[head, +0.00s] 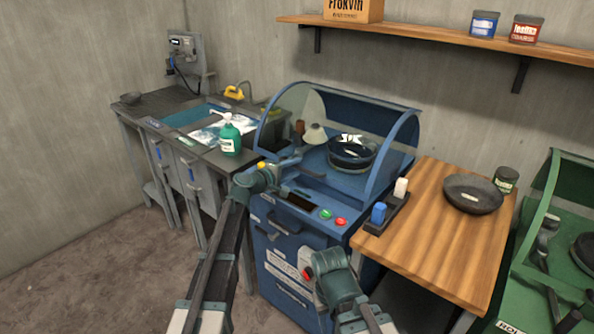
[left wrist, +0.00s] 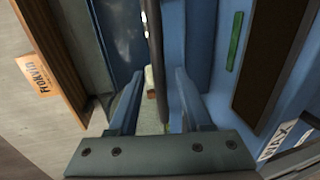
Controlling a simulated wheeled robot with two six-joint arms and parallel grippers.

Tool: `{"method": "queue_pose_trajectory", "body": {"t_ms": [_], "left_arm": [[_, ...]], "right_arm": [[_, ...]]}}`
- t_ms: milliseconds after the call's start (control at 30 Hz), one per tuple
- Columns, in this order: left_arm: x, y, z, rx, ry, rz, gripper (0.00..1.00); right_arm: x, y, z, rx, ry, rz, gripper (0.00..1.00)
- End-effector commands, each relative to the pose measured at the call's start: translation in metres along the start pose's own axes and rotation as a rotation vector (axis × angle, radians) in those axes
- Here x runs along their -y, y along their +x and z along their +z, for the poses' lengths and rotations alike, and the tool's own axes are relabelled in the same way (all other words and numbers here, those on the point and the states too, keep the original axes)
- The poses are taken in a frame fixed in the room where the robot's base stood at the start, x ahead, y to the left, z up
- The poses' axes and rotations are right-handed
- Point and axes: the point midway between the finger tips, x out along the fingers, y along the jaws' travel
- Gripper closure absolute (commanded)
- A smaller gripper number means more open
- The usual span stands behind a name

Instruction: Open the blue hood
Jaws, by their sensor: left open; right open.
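The blue hood (head: 403,135) is a curved, clear cover with a blue frame on top of the blue machine (head: 283,240). A dark bowl (head: 351,153) shows inside it. My left gripper (head: 293,161) is at the hood's front left, above the machine's control panel. In the left wrist view the left gripper (left wrist: 160,100) is open, with a dark thin bar (left wrist: 154,60) running between its fingers; I cannot tell whether they touch it. My right gripper (head: 308,272) is open, low in front of the machine; its fingertips are hard to make out.
A wooden table (head: 440,240) with a dark bowl (head: 473,194) stands to the right, before a green machine (head: 570,190). A sink bench with a green bottle (head: 230,139) stands to the left. A wooden shelf (head: 430,33) is on the wall above.

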Motion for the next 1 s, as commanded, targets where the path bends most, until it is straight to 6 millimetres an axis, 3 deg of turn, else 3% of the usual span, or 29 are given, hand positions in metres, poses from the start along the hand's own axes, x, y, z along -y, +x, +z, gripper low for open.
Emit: {"method": "queue_pose_trajectory", "body": {"t_ms": [200, 533, 800, 1000], "left_arm": [[0.0, 0.018, 0.0, 0.0, 0.0, 0.0, 0.51], [0.0, 0.019, 0.0, 0.0, 0.0, 0.0, 0.51], [0.0, 0.019, 0.0, 0.0, 0.0, 0.0, 0.98], [0.0, 0.019, 0.0, 0.0, 0.0, 0.0, 1.0]], "right_arm": [[0.0, 0.004, 0.0, 0.0, 0.0, 0.0, 0.5], [0.0, 0.004, 0.0, 0.0, 0.0, 0.0, 0.5], [0.0, 0.004, 0.0, 0.0, 0.0, 0.0, 0.5], [0.0, 0.004, 0.0, 0.0, 0.0, 0.0, 0.5]]}}
